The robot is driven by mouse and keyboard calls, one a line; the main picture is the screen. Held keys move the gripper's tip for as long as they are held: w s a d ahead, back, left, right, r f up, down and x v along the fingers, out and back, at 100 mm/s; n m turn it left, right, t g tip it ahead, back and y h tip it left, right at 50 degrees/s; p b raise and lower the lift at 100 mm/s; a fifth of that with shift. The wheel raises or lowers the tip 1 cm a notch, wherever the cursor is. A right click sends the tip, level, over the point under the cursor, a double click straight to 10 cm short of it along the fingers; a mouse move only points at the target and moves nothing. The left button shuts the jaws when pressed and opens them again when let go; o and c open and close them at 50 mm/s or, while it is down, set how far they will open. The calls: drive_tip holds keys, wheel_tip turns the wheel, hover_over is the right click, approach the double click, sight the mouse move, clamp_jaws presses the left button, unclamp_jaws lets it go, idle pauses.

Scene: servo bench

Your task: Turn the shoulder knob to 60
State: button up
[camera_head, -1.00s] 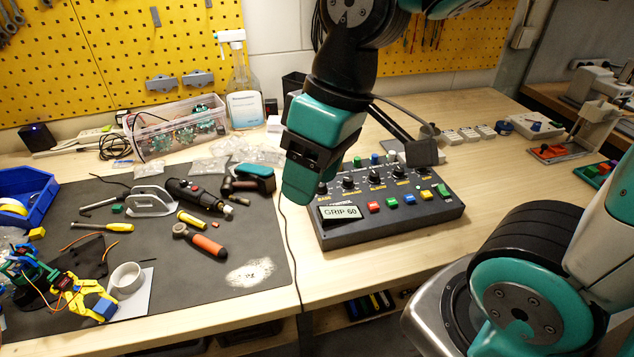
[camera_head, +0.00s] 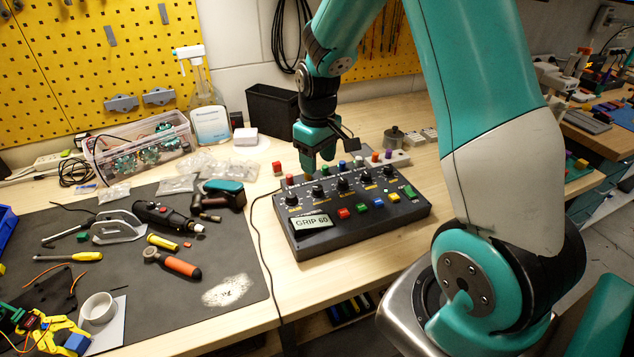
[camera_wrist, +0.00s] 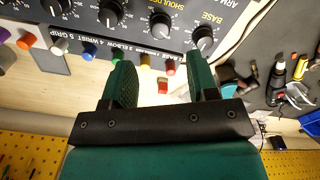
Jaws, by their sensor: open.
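The control box (camera_head: 400,213) lies on the bench with a row of black knobs along its top. Its display (camera_head: 312,223) reads "GRIP 60". The shoulder knob (camera_head: 318,191) is second from the left in the head view. In the wrist view the shoulder knob (camera_wrist: 160,25), labelled SHOULDER, sits between the base knob (camera_wrist: 203,38) and the elbow knob (camera_wrist: 110,12). My gripper (camera_head: 310,171) is over the box's back edge, behind the shoulder knob, apart from it. In the wrist view my gripper (camera_wrist: 162,82) is open and empty, its teal fingers spread below the knob row.
Coloured pegs, such as a blue one (camera_head: 342,165), line the box's back edge near my fingers. A red block (camera_head: 277,168) stands behind the box's left corner. A dark mat (camera_head: 130,260) with tools lies left. A black bin (camera_head: 272,113) stands behind.

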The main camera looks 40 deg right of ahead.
sight(318, 187)
wheel_tip(318, 187, down, 8)
drive_tip(key=shift+r+p, duration=0.15)
drive_tip(key=shift+p, duration=0.3)
drive_tip(key=c, duration=0.9)
